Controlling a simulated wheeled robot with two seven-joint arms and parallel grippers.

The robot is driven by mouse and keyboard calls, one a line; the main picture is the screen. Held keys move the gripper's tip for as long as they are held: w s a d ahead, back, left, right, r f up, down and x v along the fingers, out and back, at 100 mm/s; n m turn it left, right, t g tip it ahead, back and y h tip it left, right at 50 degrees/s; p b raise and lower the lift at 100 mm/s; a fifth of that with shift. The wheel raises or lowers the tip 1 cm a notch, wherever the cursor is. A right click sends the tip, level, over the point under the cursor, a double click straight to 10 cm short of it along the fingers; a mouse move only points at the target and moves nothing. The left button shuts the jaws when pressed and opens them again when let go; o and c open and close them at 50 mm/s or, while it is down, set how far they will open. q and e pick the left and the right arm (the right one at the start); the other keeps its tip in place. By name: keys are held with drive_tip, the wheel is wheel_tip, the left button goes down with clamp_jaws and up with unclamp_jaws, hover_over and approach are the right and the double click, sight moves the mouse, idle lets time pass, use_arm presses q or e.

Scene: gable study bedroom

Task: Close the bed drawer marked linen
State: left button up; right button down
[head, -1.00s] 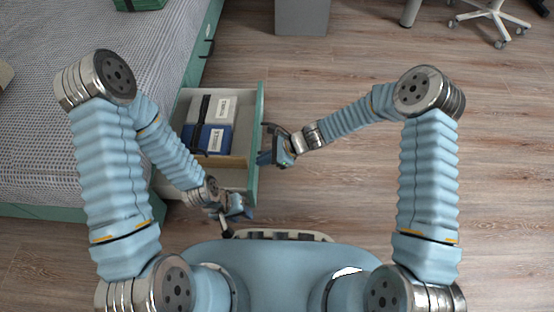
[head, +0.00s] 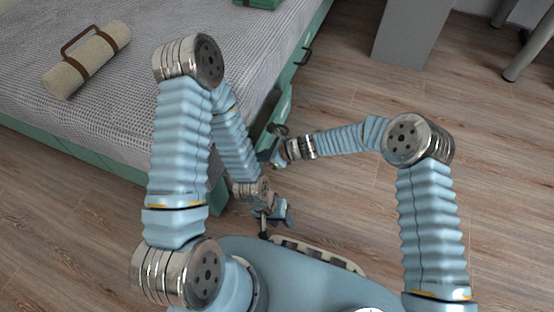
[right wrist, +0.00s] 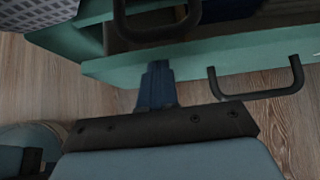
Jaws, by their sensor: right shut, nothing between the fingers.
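The bed drawer is part-way open; in the right wrist view its green front (right wrist: 225,58) runs across, with a dark bar handle (right wrist: 258,88). A slice of its inside shows behind the front. In the head view, the arms hide much of the drawer; a green edge (head: 283,108) shows along the bed side. My right gripper (head: 274,158) is shut and empty at the drawer front; its blue fingers (right wrist: 157,82) point at the front, and contact is unclear. My left gripper (head: 284,213) is lower, near my base, its jaws unclear. I see no readable linen label.
The bed (head: 110,100) with a checked cover fills the left, with a rolled beige bundle (head: 88,62) on it. Another dark handle (head: 304,57) is on the bed side farther back. A grey cabinet (head: 410,35) stands at the back.

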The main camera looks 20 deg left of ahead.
drive_tip(key=shift+a, duration=1.25)
